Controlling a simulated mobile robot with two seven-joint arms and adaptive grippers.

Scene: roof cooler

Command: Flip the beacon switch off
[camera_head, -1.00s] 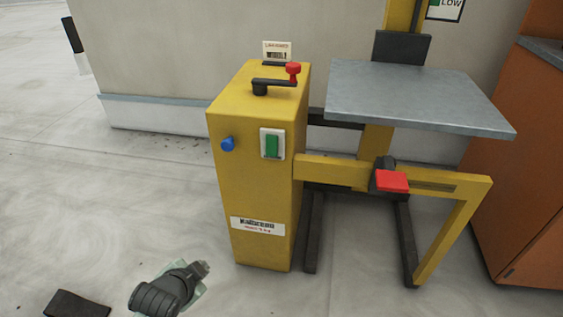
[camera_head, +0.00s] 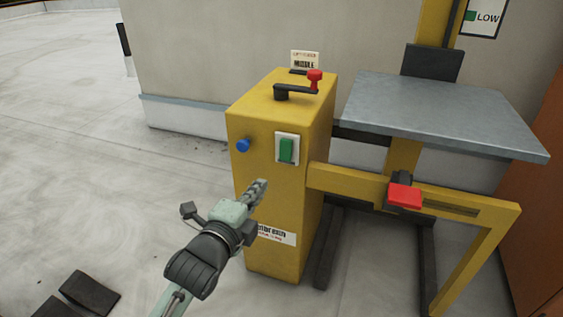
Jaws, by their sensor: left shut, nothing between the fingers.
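A green rocker switch (camera_head: 287,149) in a white frame sits on the front face of a yellow box (camera_head: 281,225). It is the only rocker switch in view; I cannot read which way it is set. A blue knob (camera_head: 243,145) is to its left on the same face. My left gripper (camera_head: 259,190) is shut and empty, with its fingertips below and a little left of the green switch, apart from it in the picture. It partly covers the white label (camera_head: 275,235) on the box. My right gripper is not in view.
A black crank with a red knob (camera_head: 314,77) stands on the box top. To the right are a grey platform (camera_head: 440,115), a yellow frame with a red pedal (camera_head: 404,196), and an orange cabinet (camera_head: 545,215). Open floor lies to the left.

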